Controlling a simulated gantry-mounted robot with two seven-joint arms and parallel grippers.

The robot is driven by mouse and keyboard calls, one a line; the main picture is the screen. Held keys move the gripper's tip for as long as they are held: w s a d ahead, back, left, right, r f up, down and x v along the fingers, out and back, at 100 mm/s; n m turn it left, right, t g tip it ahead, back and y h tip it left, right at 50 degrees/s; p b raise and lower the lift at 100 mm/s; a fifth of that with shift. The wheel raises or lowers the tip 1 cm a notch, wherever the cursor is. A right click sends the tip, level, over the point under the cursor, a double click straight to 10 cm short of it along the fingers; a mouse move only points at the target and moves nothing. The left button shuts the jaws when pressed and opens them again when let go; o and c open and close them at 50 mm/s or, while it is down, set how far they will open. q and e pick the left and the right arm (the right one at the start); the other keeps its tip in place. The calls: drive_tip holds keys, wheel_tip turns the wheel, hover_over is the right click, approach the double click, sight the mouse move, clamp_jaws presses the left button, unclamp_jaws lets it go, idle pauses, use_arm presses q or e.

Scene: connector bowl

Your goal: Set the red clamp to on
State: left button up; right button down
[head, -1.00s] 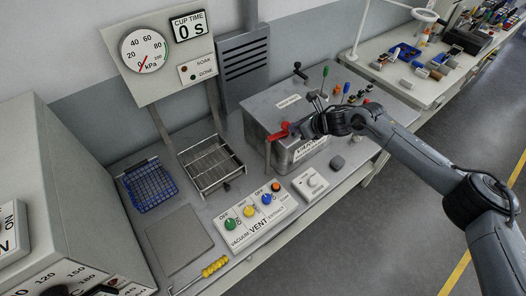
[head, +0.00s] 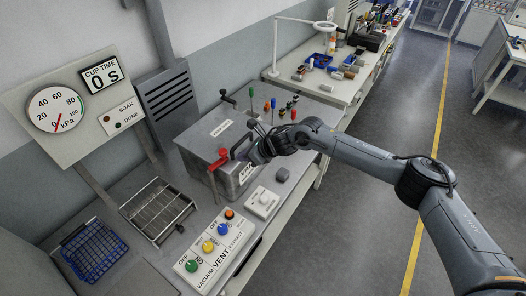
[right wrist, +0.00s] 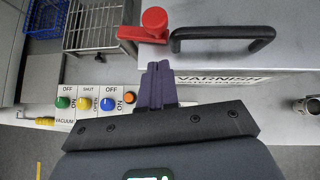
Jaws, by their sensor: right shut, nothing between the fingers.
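The red clamp (head: 218,161) is on the front top edge of the grey varnish tank (head: 205,132), at its left part. In the right wrist view the red clamp (right wrist: 147,27) shows a round knob and a short arm pointing left, beside a black handle (right wrist: 222,38). My right gripper (head: 258,154) is just to the right of the clamp, close to the tank's front, apart from the clamp. Its purple fingers (right wrist: 157,80) are together and empty, below the clamp in the right wrist view. My left gripper is not in view.
A panel with coloured VACUUM and VENT knobs (head: 207,249) lies in front of the tank, beside a white dial box (head: 262,202). A wire rack (head: 158,210) and a blue basket (head: 90,252) are at left.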

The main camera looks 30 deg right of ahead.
drive_tip(key=b+v, duration=0.1)
drive_tip(key=v, duration=0.8)
drive_tip(key=w+a+r+n+t, duration=0.1)
drive_tip(key=w+a+r+t, duration=0.2)
drive_tip(key=r+t, duration=0.3)
drive_tip(key=w+a+r+n+t, duration=0.1)
drive_tip(key=w+a+r+t, duration=0.2)
drive_tip(key=r, duration=0.5)
drive_tip(key=s+f+m+t+h+b, duration=0.1)
drive_tip(key=s+f+m+t+h, duration=0.1)
drive_tip(key=s+f+m+h, duration=0.3)
drive_tip(key=s+f+m+t, duration=0.1)
drive_tip(key=s+f+m, duration=0.15)
drive_tip(key=f, duration=0.35)
drive_tip(key=m+g, duration=0.1)
drive_tip(key=g, duration=0.1)
approach(225, 155)
drive_tip(key=w, duration=0.6)
drive_tip(key=shift+w+a+b, duration=0.15)
drive_tip(key=shift+w+b, duration=0.2)
drive_tip(key=shift+w, duration=0.05)
